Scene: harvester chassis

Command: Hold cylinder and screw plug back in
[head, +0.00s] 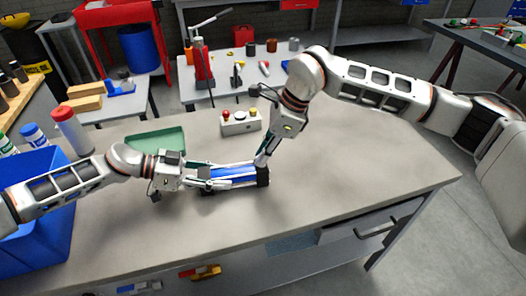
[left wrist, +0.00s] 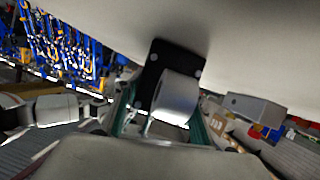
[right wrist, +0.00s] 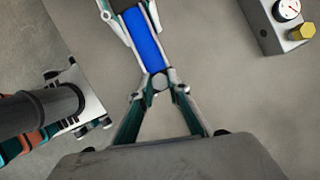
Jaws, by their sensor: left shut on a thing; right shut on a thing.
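My left gripper (head: 207,179) is shut on the cylinder from the left. In the left wrist view its fingers (left wrist: 160,120) flank a pale grey round part (left wrist: 176,97) in front of a black plate. My right gripper (head: 262,160) reaches down to the cylinder's right end. In the right wrist view its fingertips (right wrist: 160,86) close on a small grey piece, seemingly the plug (right wrist: 160,82), in line with the blue cylinder (right wrist: 143,40). Whether its thread is engaged cannot be seen.
A grey control box (head: 240,122) with coloured knobs stands behind the cylinder. A green tray (head: 156,140) lies to the left. A blue bin (head: 40,245) and bottles are at the far left. The bench (head: 350,170) is clear to the right.

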